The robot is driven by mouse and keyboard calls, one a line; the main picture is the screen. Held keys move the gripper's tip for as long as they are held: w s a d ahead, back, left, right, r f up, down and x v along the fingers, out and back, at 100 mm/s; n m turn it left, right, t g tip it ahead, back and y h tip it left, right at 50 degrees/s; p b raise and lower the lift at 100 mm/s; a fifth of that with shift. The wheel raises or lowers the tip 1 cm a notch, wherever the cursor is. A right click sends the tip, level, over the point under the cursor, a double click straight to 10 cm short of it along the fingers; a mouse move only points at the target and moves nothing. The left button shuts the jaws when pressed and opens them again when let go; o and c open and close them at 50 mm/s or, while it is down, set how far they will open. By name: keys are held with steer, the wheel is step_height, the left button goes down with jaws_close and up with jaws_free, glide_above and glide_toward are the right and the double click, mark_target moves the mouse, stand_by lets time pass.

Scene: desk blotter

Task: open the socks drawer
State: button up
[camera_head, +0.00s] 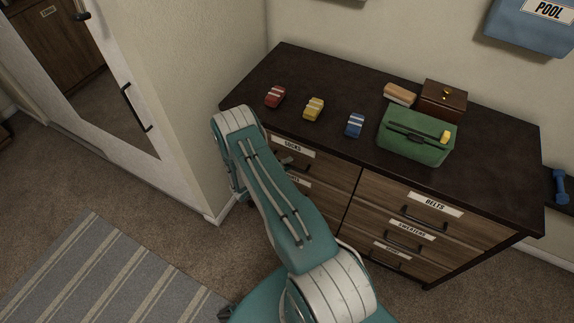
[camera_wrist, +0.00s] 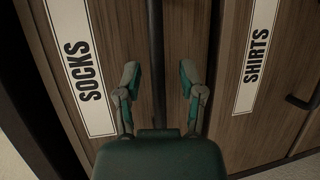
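The socks drawer front (camera_head: 325,170) is at the upper left of the dresser and looks shut. Its white SOCKS label (camera_head: 292,146) shows in the head view, and the SOCKS label (camera_wrist: 80,72) is on the left of the wrist view. My gripper (camera_wrist: 159,76) is open in front of this drawer. A dark bar, which looks like the socks drawer handle (camera_wrist: 154,40), runs between the two fingers. I cannot tell whether either finger touches it.
The SHIRTS label (camera_wrist: 257,55) and its handle (camera_wrist: 300,102) are beside the gripper. The BELTS drawer (camera_head: 430,210) is to the right. Red (camera_head: 275,96), yellow (camera_head: 313,108) and blue (camera_head: 355,124) bundles and a green bag (camera_head: 415,137) lie on the dresser top (camera_head: 340,75).

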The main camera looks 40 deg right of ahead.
jaws_close()
steer(key=shift+s+a, duration=0.1)
steer(key=s+a, duration=0.4)
steer(key=a, duration=0.5)
steer(key=s+a, duration=0.4)
steer(key=a, duration=0.6)
steer(key=s+a, duration=0.4)
steer(key=a, duration=0.6)
steer(key=shift+f, duration=0.1)
steer(key=shift+o, duration=0.9)
jaws_free()
steer(key=shift+a, duration=0.1)
